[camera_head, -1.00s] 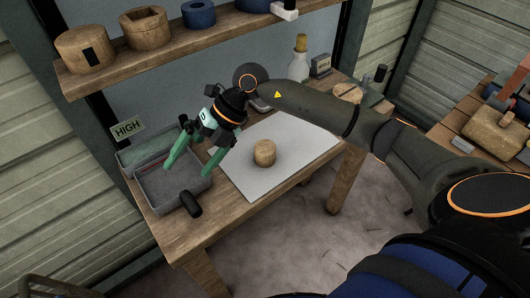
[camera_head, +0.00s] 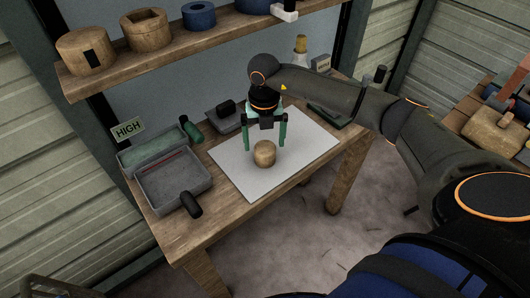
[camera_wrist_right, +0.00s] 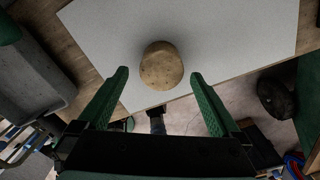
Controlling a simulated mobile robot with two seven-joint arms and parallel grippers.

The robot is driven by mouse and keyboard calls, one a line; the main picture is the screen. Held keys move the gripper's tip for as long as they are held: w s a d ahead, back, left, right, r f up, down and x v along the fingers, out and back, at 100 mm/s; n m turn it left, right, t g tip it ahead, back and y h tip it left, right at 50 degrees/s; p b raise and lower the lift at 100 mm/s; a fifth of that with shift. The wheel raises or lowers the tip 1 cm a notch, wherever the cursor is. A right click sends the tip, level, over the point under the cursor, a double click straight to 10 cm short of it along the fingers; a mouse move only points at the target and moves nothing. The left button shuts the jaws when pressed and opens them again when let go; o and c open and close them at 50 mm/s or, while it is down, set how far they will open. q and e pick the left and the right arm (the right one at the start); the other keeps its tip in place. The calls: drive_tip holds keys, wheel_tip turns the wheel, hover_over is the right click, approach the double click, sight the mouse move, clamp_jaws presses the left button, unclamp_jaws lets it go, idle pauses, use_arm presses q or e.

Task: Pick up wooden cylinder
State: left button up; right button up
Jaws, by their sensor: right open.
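The wooden cylinder (camera_head: 264,154) stands upright on the white sheet (camera_head: 232,177) on the table. It also shows in the right wrist view (camera_wrist_right: 161,66), beyond and between the fingertips. My right gripper (camera_head: 266,146) is open and empty, pointing down over the sheet with its green fingers spread. In the head view one finger is on each side of the cylinder, and the gripper seems just behind or above it. Contact is not visible. In the wrist view the fingertips (camera_wrist_right: 158,72) are apart from it. My left gripper is not in view.
A grey open tray (camera_head: 172,183) and a black rounded object (camera_head: 191,204) lie on the left of the table. A shelf (camera_head: 160,66) with wooden and blue pieces runs above. A bottle (camera_head: 300,50) stands at the back right. The sheet around the cylinder is clear.

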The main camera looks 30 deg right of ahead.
sight(265, 148)
wheel_tip(265, 148, down, 5)
drive_tip(key=shift+d, duration=0.1)
clamp_jaws()
idle(0.9)
